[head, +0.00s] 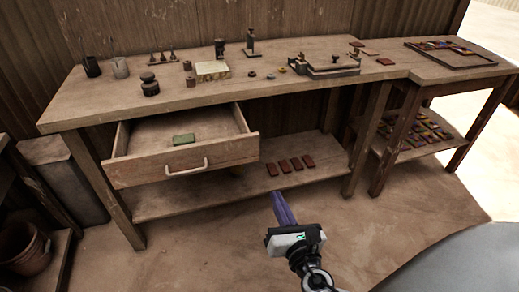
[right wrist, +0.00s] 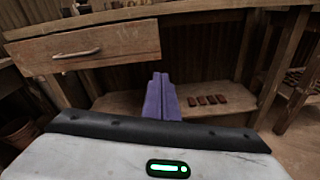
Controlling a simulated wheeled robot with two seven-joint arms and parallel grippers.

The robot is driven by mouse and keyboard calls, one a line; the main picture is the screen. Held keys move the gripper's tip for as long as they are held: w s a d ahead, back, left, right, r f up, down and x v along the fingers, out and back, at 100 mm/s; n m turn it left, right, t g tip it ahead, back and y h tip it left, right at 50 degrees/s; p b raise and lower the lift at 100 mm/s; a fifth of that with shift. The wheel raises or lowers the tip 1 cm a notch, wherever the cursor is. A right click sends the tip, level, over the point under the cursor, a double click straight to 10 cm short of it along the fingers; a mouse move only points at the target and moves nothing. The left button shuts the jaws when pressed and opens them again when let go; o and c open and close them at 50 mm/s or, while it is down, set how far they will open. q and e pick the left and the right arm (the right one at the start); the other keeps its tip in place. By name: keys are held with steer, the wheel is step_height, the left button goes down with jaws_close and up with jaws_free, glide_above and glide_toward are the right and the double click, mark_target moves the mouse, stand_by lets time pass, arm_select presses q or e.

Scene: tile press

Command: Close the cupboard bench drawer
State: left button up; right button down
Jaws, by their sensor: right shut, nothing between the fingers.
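The wooden drawer (head: 185,160) of the bench is pulled out, with a pale curved handle (head: 187,167) on its front. A green block (head: 183,139) lies inside the drawer. My right gripper (head: 277,196) has purple fingers pressed together with nothing between them. It is in front of the bench, right of and lower than the drawer front, not touching it. In the right wrist view the drawer (right wrist: 85,47) is at the upper left, and the purple fingers (right wrist: 161,78) point toward the space under the bench. My left gripper is in neither view.
The bench top (head: 120,95) carries jars, stamps, a small press (head: 325,66) and other tools. Several reddish tiles (head: 290,165) lie on the lower shelf. A side table (head: 480,65) with a framed tray stands at right. A bucket (head: 24,248) is at lower left. The floor before the bench is clear.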

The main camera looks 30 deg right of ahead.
step_height(320, 180, up, 3)
steer(key=w+n+t, duration=0.1)
steer(key=n, duration=0.2)
glide_toward(257, 148)
steer(key=x, duration=0.6)
steer(key=shift+w+p, duration=0.25)
steer(key=shift+p, duration=0.1)
